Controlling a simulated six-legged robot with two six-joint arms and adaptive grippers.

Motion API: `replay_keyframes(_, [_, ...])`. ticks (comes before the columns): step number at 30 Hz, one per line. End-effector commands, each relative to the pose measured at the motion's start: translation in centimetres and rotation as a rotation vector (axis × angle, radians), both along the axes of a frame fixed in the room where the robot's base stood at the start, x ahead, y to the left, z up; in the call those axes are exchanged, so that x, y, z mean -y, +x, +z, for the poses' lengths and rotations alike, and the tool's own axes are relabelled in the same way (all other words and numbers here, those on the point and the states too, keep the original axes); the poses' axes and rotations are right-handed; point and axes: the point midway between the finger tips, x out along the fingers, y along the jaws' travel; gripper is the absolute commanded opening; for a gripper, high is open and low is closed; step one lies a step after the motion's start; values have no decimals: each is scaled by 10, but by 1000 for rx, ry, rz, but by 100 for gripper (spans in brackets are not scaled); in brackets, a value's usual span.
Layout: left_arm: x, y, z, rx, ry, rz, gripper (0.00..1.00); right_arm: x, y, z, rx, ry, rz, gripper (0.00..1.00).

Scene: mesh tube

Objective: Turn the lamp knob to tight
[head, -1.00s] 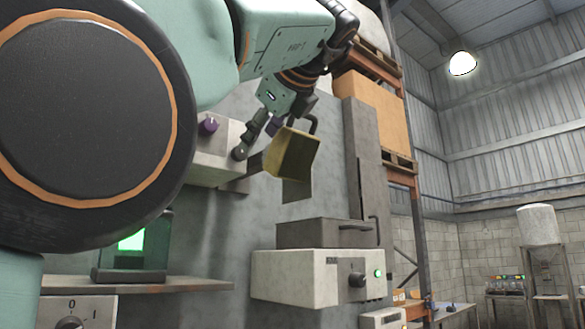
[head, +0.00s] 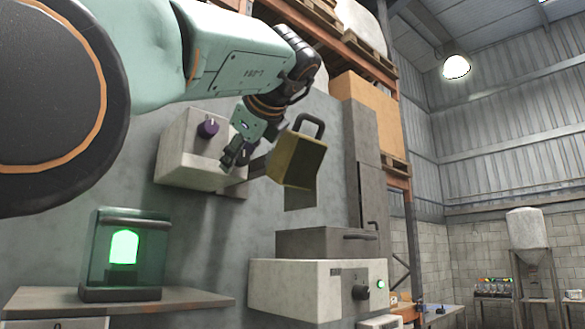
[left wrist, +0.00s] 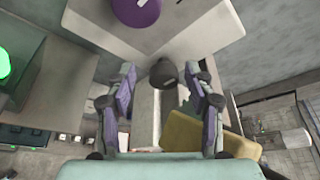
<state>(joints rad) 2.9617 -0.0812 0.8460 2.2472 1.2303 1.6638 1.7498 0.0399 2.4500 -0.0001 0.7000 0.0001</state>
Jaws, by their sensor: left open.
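A pale box on the grey wall panel carries a purple knob (head: 208,128). My left gripper (head: 236,157) is just right of and below it, open, in front of the box's lower right part. In the left wrist view the purple knob (left wrist: 136,10) is at the top edge. A smaller dark knob (left wrist: 163,72) shows between the spread fingers of my left gripper (left wrist: 160,88), with no clear contact. In the head view my gripper hides this dark knob. Which knob is the lamp knob is not marked. My right gripper is not in view.
A yellowish box-like part with a dark handle (head: 301,160) is close right of my left gripper. A green lamp in a glass case (head: 124,252) stands on a shelf at lower left. A lower pale box (head: 300,288) has a black knob and a green light.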

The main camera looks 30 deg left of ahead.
Motion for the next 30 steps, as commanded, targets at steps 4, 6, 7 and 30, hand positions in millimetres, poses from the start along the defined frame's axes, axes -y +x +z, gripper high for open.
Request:
replay_keyframes(4, [-4, 4, -1, 0, 2, 0, 54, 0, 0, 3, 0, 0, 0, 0])
replay_keyframes(6, [-5, 5, -2, 0, 2, 0, 54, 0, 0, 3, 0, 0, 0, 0])
replay_keyframes(7, [-5, 5, -2, 0, 2, 0, 54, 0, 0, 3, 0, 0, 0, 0])
replay_keyframes(30, [-5, 5, -4, -2, 0, -2, 0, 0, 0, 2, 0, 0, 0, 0])
